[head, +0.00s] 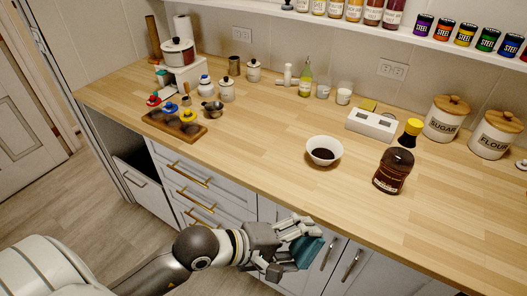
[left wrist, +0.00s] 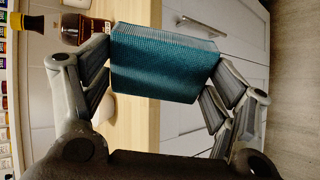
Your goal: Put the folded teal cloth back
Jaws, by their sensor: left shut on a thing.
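The folded teal cloth (left wrist: 160,65) is a thick block with layered edges, between the fingers of my left gripper (left wrist: 165,85) in the left wrist view. The gripper is shut on it. In the head view the cloth (head: 308,252) is partly hidden by the fingers of my left gripper (head: 290,242). It is held in front of the counter's front edge, by the cabinet doors. My right gripper is in neither view.
The wooden counter (head: 270,125) has a white bowl (head: 324,151) with dark contents and a dark brown jar (head: 391,171) near its front. A white box (head: 371,124) and canisters stand behind. Drawers with brass handles (head: 188,173) lie below.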

